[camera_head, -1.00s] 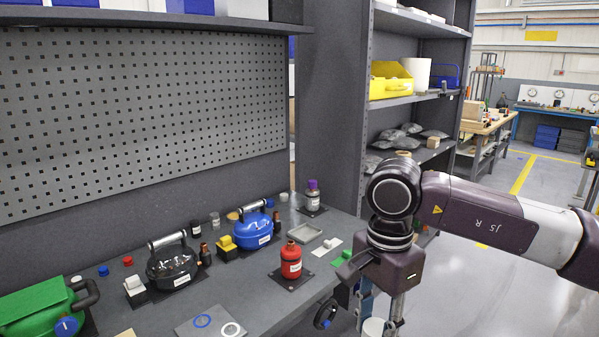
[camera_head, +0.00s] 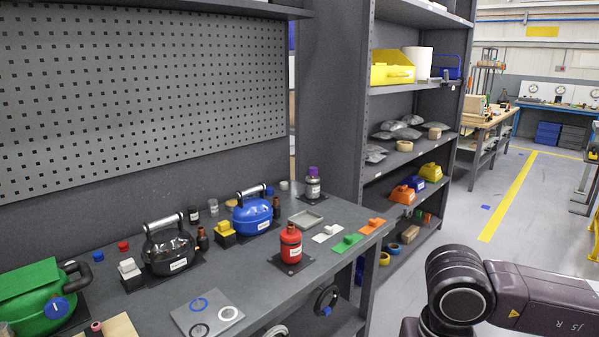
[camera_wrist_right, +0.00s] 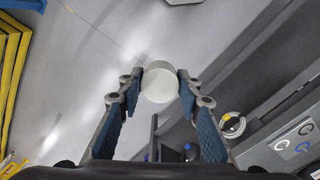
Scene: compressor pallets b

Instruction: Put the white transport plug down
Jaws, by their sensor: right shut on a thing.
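My right gripper (camera_wrist_right: 159,90) is shut on the white transport plug (camera_wrist_right: 160,80), a round white piece held between the fingertips in the right wrist view. Grey floor shows behind the plug, and I see no surface touching it. In the head view my right arm is at the lower right, and its gripper and the plug are below the picture. My left gripper is in neither view.
The grey workbench (camera_head: 262,284) carries a green compressor (camera_head: 40,300), a black one (camera_head: 168,250), a blue one (camera_head: 256,215) and a red bottle (camera_head: 290,245). A mat with rings (camera_head: 207,312) lies in front. A shelf rack (camera_head: 415,90) stands behind. Open floor lies right.

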